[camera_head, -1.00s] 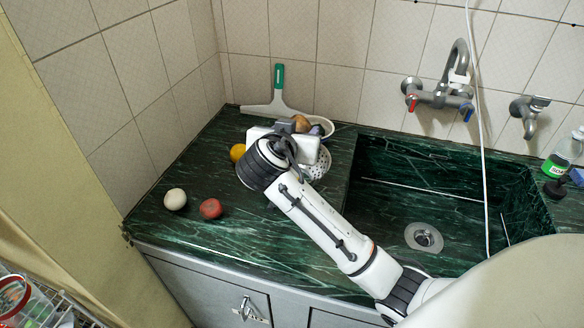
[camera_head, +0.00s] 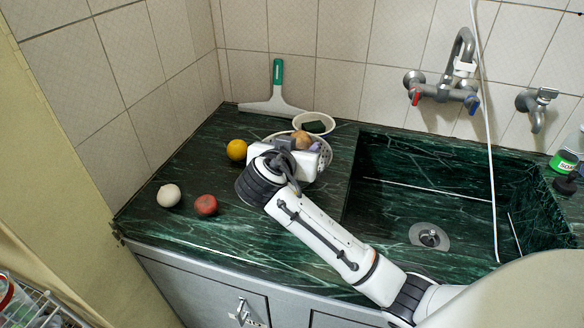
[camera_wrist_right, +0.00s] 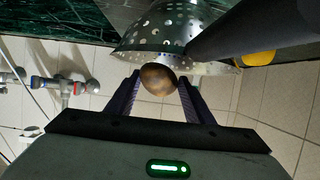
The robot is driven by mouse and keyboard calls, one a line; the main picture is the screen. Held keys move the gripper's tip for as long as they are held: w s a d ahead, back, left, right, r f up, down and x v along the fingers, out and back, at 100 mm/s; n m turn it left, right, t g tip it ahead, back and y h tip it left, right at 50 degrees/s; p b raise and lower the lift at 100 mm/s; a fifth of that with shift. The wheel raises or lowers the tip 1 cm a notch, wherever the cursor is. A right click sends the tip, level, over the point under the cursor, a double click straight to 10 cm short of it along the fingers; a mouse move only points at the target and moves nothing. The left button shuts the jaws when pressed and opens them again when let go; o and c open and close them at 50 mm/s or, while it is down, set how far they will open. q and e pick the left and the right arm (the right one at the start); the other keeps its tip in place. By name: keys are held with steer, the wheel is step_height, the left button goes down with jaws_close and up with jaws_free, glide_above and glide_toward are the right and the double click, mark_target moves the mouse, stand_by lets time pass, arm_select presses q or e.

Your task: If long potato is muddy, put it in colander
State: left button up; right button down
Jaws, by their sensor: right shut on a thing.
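A brown potato (camera_head: 302,139) is held between the fingers of my right gripper (camera_head: 302,146). In the right wrist view the potato (camera_wrist_right: 157,78) sits between the two fingertips (camera_wrist_right: 160,88), its brown surface shaded, so I cannot tell mud from skin. The perforated metal colander (camera_head: 325,160) is on the counter, largely hidden by my right gripper in the head view. In the wrist view the colander (camera_wrist_right: 170,30) shows right beside the potato, which overlaps its rim. I cannot tell whether they touch. My left gripper is out of view.
An orange fruit (camera_head: 236,150), a white round item (camera_head: 168,196) and a red one (camera_head: 206,205) lie to the left. A squeegee (camera_head: 277,95) leans at the back. The sink (camera_head: 400,215) is right.

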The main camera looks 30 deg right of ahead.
steer(key=c, duration=0.8)
jaws_free()
steer(key=v, duration=1)
steer(key=shift+s+a, duration=0.1)
steer(key=shift+s, duration=0.05)
